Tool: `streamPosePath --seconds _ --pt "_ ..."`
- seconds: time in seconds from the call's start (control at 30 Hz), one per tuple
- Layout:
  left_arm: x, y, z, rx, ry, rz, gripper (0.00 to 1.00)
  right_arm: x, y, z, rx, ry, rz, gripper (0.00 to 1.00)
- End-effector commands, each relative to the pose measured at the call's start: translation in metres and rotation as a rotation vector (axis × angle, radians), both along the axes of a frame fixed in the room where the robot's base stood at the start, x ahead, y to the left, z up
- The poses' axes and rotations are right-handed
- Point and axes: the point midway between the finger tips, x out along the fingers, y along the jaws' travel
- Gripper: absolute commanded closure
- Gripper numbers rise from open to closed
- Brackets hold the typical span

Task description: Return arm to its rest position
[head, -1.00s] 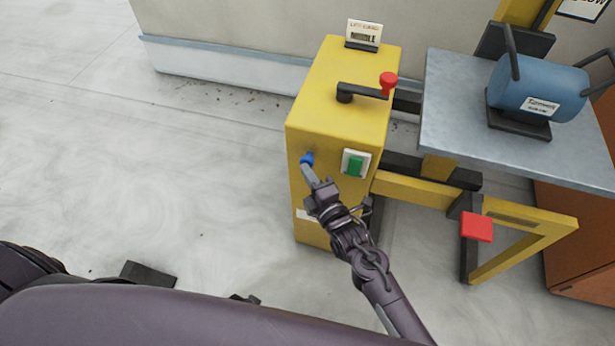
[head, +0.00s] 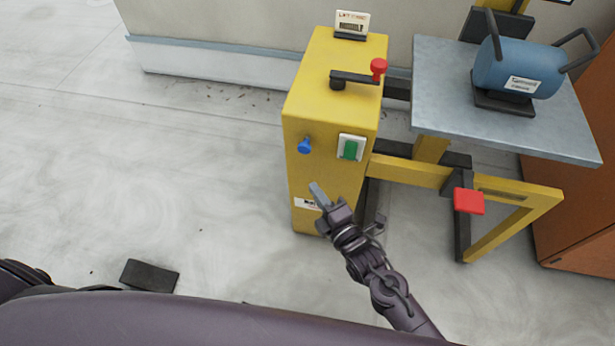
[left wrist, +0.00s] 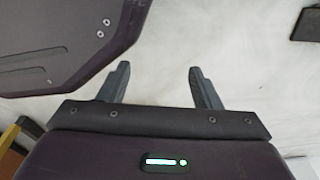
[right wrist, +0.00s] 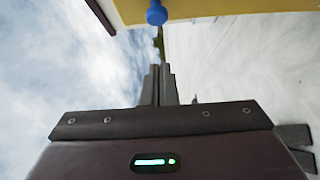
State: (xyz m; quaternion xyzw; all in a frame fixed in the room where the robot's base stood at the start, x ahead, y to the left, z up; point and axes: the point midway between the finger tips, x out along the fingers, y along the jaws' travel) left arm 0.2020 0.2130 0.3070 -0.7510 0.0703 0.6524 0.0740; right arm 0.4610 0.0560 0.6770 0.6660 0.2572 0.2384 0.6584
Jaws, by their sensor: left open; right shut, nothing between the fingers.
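My right gripper (head: 317,192) is shut and empty in front of the yellow cabinet (head: 338,70), below a blue knob (head: 304,146) on its front face. In the right wrist view the shut fingers (right wrist: 159,85) point toward the blue knob (right wrist: 156,13), with a gap between them. My left gripper (left wrist: 160,85) is open and empty in the left wrist view, over pale floor. Its fingers do not show in the head view.
The cabinet bears a green switch (head: 350,149), a crank with a red knob (head: 379,68) and a small display (head: 351,24). To the right, a grey platform (head: 440,100) carries a blue cylinder (head: 515,68). A red pedal (head: 468,201) sits below.

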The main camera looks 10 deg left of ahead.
Motion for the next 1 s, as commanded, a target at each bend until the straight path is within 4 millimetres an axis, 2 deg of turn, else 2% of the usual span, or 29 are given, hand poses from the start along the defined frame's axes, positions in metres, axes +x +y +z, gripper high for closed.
streamPosePath --seconds 0.1,0.23,0.53,0.63,0.73,0.83,0.93,1.0 --pt "0.005 -0.002 0.001 -0.003 -0.009 0.001 0.42 -0.015 -0.012 0.0 -0.001 0.001 0.002 1.0" --pt "0.002 -0.002 0.0 -0.003 -0.004 0.001 0.42 -0.023 -0.018 0.001 0.002 0.001 0.002 1.0" --pt "-0.015 -0.001 -0.003 0.0 0.019 -0.001 0.42 -0.025 -0.021 0.0 0.002 0.003 0.001 1.0" --pt "-0.015 0.001 -0.001 0.002 0.017 -0.002 0.42 -0.023 -0.027 -0.011 0.005 0.051 -0.017 1.0" --pt "-0.019 0.002 0.005 0.002 0.019 -0.002 0.42 -0.02 -0.048 -0.045 0.023 0.198 -0.076 1.0" --pt "-0.028 0.004 0.011 0.002 0.023 -0.003 0.42 -0.026 -0.085 -0.099 0.069 0.433 -0.19 1.0" --pt "-0.039 0.006 0.018 0.003 0.028 -0.004 0.42 -0.047 -0.129 -0.159 0.137 0.695 -0.351 1.0" --pt "-0.047 0.007 0.021 0.004 0.031 -0.005 0.42 -0.072 -0.16 -0.196 0.194 0.866 -0.479 1.0"
